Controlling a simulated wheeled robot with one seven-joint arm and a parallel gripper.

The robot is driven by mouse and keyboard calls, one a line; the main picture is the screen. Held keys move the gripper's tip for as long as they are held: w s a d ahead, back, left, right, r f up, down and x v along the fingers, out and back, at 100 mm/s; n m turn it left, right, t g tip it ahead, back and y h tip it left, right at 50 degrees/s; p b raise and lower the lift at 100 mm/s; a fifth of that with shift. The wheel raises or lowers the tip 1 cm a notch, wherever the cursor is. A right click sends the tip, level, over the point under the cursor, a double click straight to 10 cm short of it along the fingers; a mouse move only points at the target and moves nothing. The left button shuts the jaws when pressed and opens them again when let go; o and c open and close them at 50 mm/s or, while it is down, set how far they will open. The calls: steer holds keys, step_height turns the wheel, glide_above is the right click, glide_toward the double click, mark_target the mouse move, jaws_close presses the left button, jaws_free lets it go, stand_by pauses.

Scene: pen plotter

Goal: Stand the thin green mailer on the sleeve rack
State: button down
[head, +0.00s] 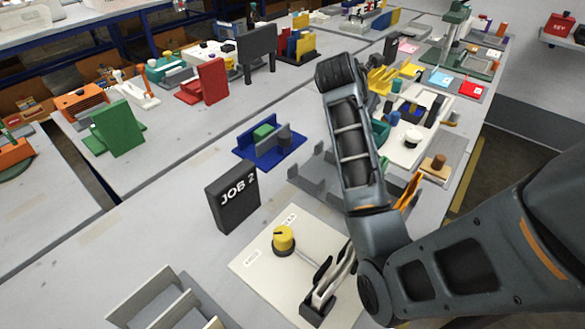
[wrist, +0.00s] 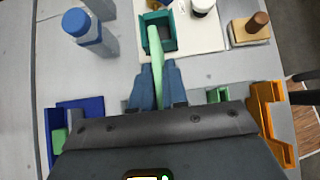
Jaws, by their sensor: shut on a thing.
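In the wrist view my gripper (wrist: 160,88) is shut on a thin light-green piece, the green mailer (wrist: 154,60). The mailer shows nearly edge-on between the blue-grey fingers, and its far end overlaps a teal bin (wrist: 144,42) in the picture. Its lower part is hidden by the fingers and gripper body. In the head view my arm hides the gripper and the mailer. A low grey rack with upright prongs (head: 308,186) lies partly behind my arm. A lighter grey slotted stand (head: 146,292) is at the bottom left. I cannot tell which is the sleeve rack.
A blue holder with a green block (head: 268,152) stands beside the low grey rack. A dark JOB 2 sign (head: 232,197) and a white board with a yellow knob (head: 284,240) are nearer. An orange holder (wrist: 270,118) is at right in the wrist view. Bare table lies left of the sign.

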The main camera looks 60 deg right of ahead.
steer(key=shift+w+a+f, duration=0.9)
steer(key=shift+w+f, duration=0.85)
steer(key=shift+f, duration=0.05)
steer(key=shift+w+a+f, duration=0.85)
steer(key=shift+w+f, duration=0.85)
steer(key=shift+f, duration=0.1)
steer(key=shift+w+a+f, duration=0.9)
steer(key=shift+w+f, duration=0.85)
steer(key=shift+f, duration=0.05)
steer(key=c, duration=1.1)
jaws_free()
steer(key=shift+f, duration=0.1)
steer(key=shift+c, duration=0.2)
steer(key=v, duration=1.2)
steer(key=shift+s, duration=0.1)
